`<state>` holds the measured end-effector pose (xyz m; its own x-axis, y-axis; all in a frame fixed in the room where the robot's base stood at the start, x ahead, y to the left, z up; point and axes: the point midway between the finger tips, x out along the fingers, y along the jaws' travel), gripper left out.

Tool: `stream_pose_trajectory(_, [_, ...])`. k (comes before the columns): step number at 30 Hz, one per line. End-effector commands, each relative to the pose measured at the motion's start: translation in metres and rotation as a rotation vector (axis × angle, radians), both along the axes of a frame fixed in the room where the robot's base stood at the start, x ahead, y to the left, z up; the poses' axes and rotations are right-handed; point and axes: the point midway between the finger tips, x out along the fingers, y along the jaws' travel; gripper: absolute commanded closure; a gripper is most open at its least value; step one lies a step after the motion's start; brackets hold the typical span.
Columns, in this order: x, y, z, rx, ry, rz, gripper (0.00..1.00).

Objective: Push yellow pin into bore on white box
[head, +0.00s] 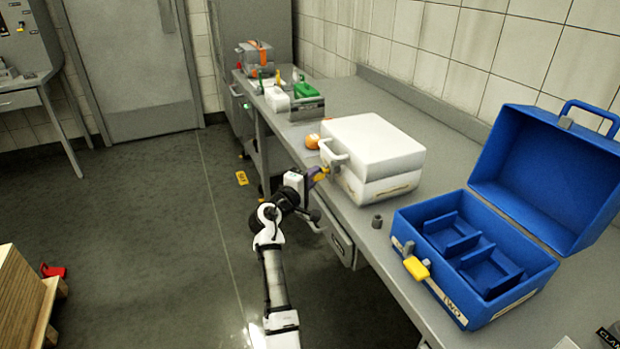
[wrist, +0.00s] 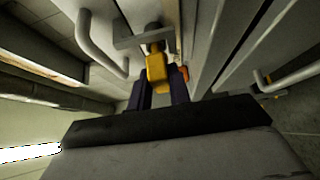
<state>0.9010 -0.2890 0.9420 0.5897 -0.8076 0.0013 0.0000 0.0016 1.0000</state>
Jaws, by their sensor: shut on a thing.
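The white box (head: 372,150) stands closed on the grey counter, with a white handle (head: 333,153) on its front left side. My gripper (head: 315,176) is at the box's front. In the wrist view my gripper (wrist: 160,88) is shut on the yellow pin (wrist: 157,70), between its two dark fingers. The pin's far end is close to a grey bracket (wrist: 140,38) with a round grey part behind it. The bore itself is hidden, and I cannot tell whether the pin's tip is in it. In the head view only a bit of yellow (head: 321,174) shows at the fingertips.
An open blue case (head: 470,310) with a yellow tag (head: 416,268) stands to the right on the counter (head: 385,275). A small grey cylinder (head: 377,221) stands between them. An orange round thing (head: 312,141) lies left of the white box. A grey tray (head: 305,108) is farther back.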

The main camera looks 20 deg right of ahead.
Motion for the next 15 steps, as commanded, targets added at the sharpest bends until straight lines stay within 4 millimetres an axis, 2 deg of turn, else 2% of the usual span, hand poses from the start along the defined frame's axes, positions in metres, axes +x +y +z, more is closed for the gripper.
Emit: stream_pose_trajectory(15, [0.0, -0.014, 0.0, 0.001, 0.001, -0.001, 1.0])
